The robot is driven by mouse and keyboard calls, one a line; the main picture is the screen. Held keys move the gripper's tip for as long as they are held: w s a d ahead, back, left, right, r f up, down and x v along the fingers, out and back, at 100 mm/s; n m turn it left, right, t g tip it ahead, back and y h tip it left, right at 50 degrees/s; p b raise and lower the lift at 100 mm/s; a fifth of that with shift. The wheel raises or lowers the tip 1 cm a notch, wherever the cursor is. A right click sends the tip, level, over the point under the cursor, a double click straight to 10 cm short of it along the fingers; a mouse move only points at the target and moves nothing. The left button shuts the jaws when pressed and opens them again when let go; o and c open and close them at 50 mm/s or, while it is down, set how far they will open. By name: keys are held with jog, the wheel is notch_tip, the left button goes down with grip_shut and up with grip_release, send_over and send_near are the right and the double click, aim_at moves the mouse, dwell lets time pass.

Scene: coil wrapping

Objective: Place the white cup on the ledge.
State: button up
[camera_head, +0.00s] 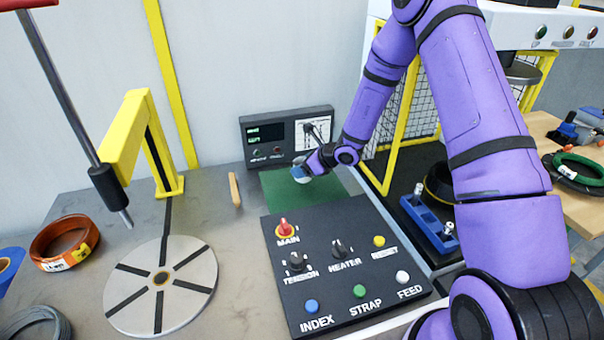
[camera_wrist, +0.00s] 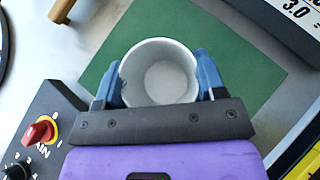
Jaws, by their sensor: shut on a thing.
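The white cup (camera_wrist: 158,72) is upright and empty between the two blue fingers of my gripper (camera_wrist: 160,80) in the wrist view. A finger is at each side of the cup, and the gripper is shut on it. In the head view the cup (camera_head: 303,180) is small and partly hidden by my gripper (camera_head: 300,170). It is over the green mat (camera_head: 335,190) at the back of the bench. I cannot tell whether its base touches the mat. No surface is clearly marked as the ledge.
A black meter box (camera_head: 285,135) stands behind the mat. The button panel (camera_head: 340,260) is in front of it. A yellow-framed mesh guard (camera_head: 400,130) stands right.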

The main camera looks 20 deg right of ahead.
jog(key=shift+w, duration=0.5)
jog(key=shift+w+f, duration=0.1)
jog(key=shift+f, duration=1.7)
jog(key=shift+f, duration=0.15)
jog(key=o, duration=1)
